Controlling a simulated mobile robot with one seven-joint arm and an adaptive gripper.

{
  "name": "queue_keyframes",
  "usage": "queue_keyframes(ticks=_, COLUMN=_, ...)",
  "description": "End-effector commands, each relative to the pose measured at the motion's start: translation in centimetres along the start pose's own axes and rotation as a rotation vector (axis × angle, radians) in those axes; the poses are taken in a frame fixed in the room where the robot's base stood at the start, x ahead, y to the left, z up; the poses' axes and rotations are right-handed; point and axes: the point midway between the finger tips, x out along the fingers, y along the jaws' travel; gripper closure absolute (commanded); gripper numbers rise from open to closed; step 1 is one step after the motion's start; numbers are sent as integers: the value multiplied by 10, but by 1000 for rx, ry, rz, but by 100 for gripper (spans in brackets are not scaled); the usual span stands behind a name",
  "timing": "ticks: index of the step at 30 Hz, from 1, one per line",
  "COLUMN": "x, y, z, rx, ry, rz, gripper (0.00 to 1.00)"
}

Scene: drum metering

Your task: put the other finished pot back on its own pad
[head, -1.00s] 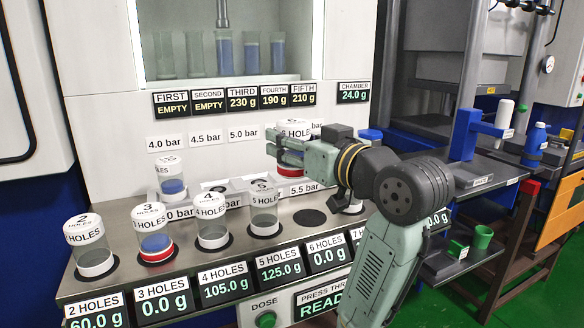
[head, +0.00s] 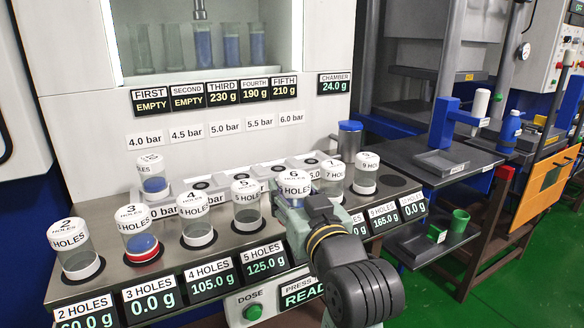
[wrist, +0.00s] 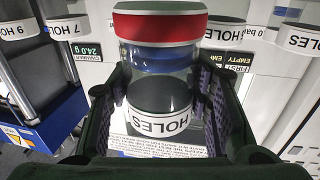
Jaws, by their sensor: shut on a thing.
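The 6 HOLES pot (head: 294,184) is a clear pot with a white lid, shut in my gripper (head: 298,203). It stands in line between the 5 HOLES pot (head: 247,205) and the 7 HOLES pot (head: 331,180). In the wrist view the held pot (wrist: 160,60) lies between my fingers, with a red band and blue contents. Its pad is hidden behind my gripper, and I cannot tell whether the pot touches it. The 3 HOLES pot (head: 139,236), also red-banded with blue contents, stands on the front row at left.
The 2 HOLES (head: 75,248) and 4 HOLES (head: 197,222) pots stand at left. A pot with blue contents (head: 153,178) stands on the rear row. A bare dark pad (head: 394,181) is at the row's right end. A blue-topped cylinder (head: 350,142) stands behind.

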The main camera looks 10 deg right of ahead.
Motion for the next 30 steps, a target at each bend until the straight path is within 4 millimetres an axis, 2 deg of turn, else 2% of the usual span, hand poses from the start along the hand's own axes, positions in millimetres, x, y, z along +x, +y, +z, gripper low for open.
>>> queue_keyframes(ticks=1, x=13, y=3, z=-4, rx=6, ry=-6, rz=-3, gripper=94)
queue_keyframes(ticks=6, x=58, y=16, z=5, rx=2, ry=-3, rz=-2, gripper=94)
queue_keyframes(ticks=12, x=94, y=27, z=7, rx=0, ry=1, rz=0, gripper=94)
queue_keyframes(ticks=17, x=102, y=30, z=12, rx=-1, ry=1, rz=0, gripper=94)
queue_keyframes(ticks=24, x=102, y=30, z=40, rx=1, ry=1, rz=0, gripper=94)
queue_keyframes(ticks=30, x=102, y=30, z=44, rx=-1, ry=3, rz=0, gripper=94)
